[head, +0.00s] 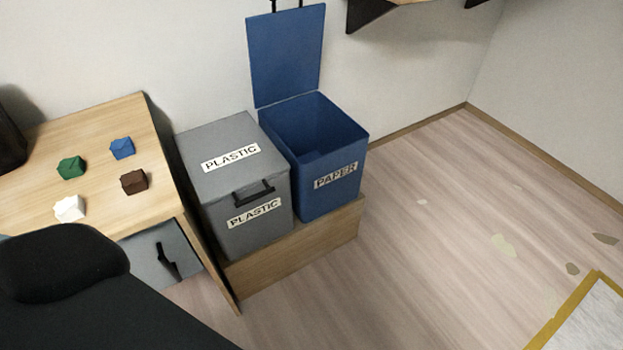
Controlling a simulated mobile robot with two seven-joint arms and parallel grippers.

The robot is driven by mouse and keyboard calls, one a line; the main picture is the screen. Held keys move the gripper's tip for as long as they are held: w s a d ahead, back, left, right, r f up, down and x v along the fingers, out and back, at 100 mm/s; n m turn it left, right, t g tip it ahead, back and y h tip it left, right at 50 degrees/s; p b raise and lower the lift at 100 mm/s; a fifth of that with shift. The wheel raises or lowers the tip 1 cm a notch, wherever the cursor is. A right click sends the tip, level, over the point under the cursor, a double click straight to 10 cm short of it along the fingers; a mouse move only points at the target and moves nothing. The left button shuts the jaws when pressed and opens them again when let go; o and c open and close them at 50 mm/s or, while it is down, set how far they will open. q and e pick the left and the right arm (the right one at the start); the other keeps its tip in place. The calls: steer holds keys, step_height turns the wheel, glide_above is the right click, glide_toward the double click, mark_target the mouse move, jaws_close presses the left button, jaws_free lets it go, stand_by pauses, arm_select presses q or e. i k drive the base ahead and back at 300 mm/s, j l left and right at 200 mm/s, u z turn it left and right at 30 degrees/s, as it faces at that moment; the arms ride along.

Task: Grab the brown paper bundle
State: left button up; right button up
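The brown paper bundle (134,181) is a small, dark, crumpled block. It lies on the light wooden desk (108,215) at the left of the head view, near the desk's right edge. Nothing covers it. A blue bundle (122,148) lies just behind it, a green one (71,167) to its left, and a white one (69,208) in front and to its left. Neither of my grippers is in view.
Beside the desk, a shut grey PLASTIC bin (214,187) and an open blue PAPER bin (335,168) stand on a low wooden platform (298,258). A large black shape hides the desk's front left. Floor at right is mostly clear, with scattered scraps.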

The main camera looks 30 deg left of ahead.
mark_target(134, 182)
steer(key=u, duration=1.85)
steer(key=i+l+u, duration=0.15)
steer(key=l, duration=0.2)
steer(key=i+l+u, duration=0.15)
steer(key=l, duration=0.2)
steer(key=i+l+u, duration=0.15)
steer(key=l, duration=0.2)
steer(key=i+l+u, duration=0.2)
steer(key=l, duration=0.2)
steer(key=l+u, duration=0.15)
steer(key=l, duration=0.2)
